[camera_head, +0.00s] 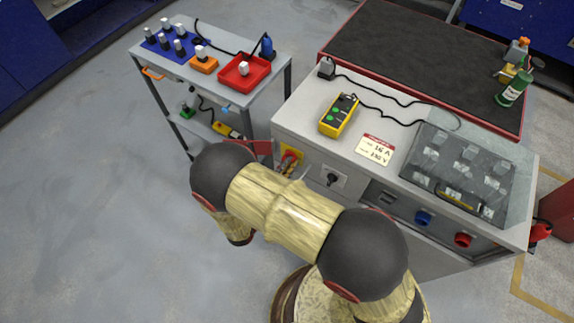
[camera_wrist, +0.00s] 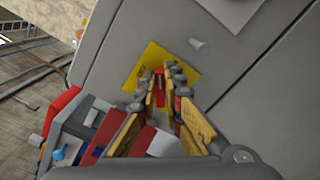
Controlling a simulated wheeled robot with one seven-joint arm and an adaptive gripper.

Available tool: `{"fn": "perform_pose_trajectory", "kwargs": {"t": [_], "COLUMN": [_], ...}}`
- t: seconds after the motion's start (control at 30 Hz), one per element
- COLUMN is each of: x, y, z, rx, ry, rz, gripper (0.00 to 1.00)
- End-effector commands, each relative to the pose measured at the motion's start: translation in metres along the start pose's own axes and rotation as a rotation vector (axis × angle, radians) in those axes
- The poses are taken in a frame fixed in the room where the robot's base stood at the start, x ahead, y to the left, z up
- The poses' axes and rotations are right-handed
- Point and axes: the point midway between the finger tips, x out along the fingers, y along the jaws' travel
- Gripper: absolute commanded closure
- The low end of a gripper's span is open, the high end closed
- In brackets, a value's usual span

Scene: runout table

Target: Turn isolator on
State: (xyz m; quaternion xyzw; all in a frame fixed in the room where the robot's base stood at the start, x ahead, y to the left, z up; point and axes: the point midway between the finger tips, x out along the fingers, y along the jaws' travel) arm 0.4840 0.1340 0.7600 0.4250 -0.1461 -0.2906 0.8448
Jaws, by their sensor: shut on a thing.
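The isolator has a yellow plate (camera_wrist: 152,62) on the grey cabinet's front in the wrist view. Its red handle (camera_wrist: 159,78) stands out from the plate between my fingers. In the head view the isolator's yellow and red plate (camera_head: 291,157) shows at the left of the cabinet front, partly covered by my arm. My gripper (camera_wrist: 164,88) is shut on the red handle, with one finger on each side of it. The handle's exact angle is hard to tell, as the fingers hide much of it.
A black knob (camera_head: 332,179) sits right of the isolator. A trolley with a red tray (camera_head: 245,73) stands behind left. Floor at left is free.

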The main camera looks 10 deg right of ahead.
Motion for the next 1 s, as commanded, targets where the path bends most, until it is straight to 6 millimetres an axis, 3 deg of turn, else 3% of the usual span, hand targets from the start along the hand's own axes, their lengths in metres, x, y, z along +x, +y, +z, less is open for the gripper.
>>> {"fn": "perform_pose_trajectory", "kwargs": {"t": [0.5, 1.0], "x": [-0.0002, -0.0002], "y": [-0.0088, -0.0107], "z": [-0.0032, -0.0038], "rx": [0.441, 0.615], "ry": [0.001, 0.001], "rz": [0.000, 0.000], "gripper": [1.00, 1.00]}}
